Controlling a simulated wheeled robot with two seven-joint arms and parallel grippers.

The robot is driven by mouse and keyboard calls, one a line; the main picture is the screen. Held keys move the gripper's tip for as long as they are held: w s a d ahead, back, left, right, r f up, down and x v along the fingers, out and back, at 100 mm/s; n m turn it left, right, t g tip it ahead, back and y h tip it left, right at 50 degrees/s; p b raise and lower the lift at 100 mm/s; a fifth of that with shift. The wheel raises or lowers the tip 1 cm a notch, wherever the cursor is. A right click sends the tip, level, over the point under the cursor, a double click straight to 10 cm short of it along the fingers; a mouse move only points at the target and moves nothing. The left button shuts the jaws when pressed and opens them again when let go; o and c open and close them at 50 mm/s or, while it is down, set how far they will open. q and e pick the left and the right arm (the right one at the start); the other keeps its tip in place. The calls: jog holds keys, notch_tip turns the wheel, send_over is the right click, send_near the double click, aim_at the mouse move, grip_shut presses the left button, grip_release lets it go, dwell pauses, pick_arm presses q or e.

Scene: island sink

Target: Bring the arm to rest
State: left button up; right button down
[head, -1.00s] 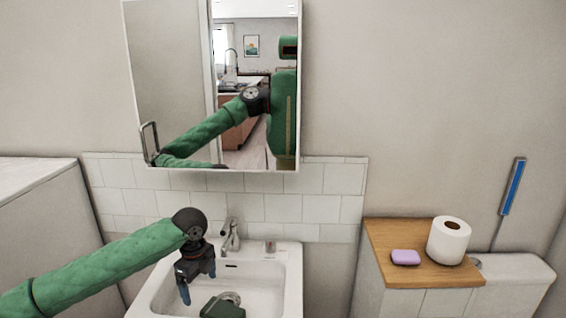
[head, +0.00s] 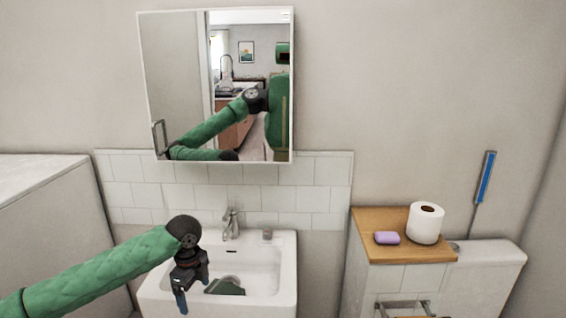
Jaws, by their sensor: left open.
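My left gripper (head: 193,290) hangs over the left side of the white sink (head: 287,270), pointing down. It is open, with nothing between its fingers. My green left arm (head: 105,270) reaches in from the lower left. A dark green object (head: 226,287) shows in the basin, right of the gripper and apart from it; I cannot tell what it is. My right gripper is not in view.
A tap (head: 231,224) stands at the sink's back, under a wall mirror (head: 175,80) that reflects me. At right, a wooden-topped cabinet (head: 385,258) bears purple soap (head: 387,238) and a toilet roll (head: 425,223). A blue-handled brush (head: 486,178) stands behind.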

pick_arm(q)
jog(key=n, duration=0.1)
jog(key=w+n+t, duration=0.1)
jog(key=shift+w+a+r+n, duration=0.15)
jog(key=shift+a+r+n, duration=0.1)
jog(key=shift+r+n, duration=0.15)
jog(key=w+d+r+n+t, duration=0.35)
jog(key=r+t, duration=0.25)
jog(key=r, duration=0.4)
jog(key=s+d+r+n+t, duration=0.2)
jog(key=s+d+n+t, duration=0.15)
jog(key=d, duration=0.25)
jog(key=s+f+n+g+h, duration=0.1)
jog(key=s+f+n+g, duration=0.3)
jog(key=s+f, duration=1.3)
jog(key=s+d+f+n+g, duration=0.1)
jog(key=s+f+n+g, duration=0.3)
jog(key=s+f, duration=1.4)
jog(key=s+n, duration=0.1)
jog(key=s, duration=0.5)
jog(key=shift+h, duration=0.4)
